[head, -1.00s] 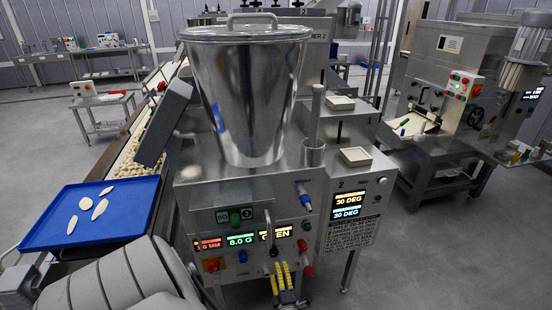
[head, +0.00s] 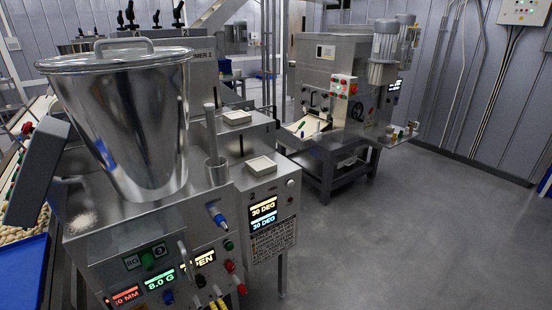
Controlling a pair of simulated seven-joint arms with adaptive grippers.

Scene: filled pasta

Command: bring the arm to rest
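Neither of my grippers is in the head view now, and no arm shows clearly. The filling machine (head: 205,245) stands at the left, with a large lidded steel hopper (head: 135,125) on top. Its front carries lit displays, one reading 8.0 G (head: 160,279), and several knobs. A side unit marked 2 shows two displays reading 30 DEG (head: 263,209).
A blue tray (head: 24,272) is cut off at the lower left, beside a conveyor with pale pasta pieces (head: 16,234). A second steel machine (head: 340,90) stands at the back middle. The grey floor (head: 420,230) at the right is clear.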

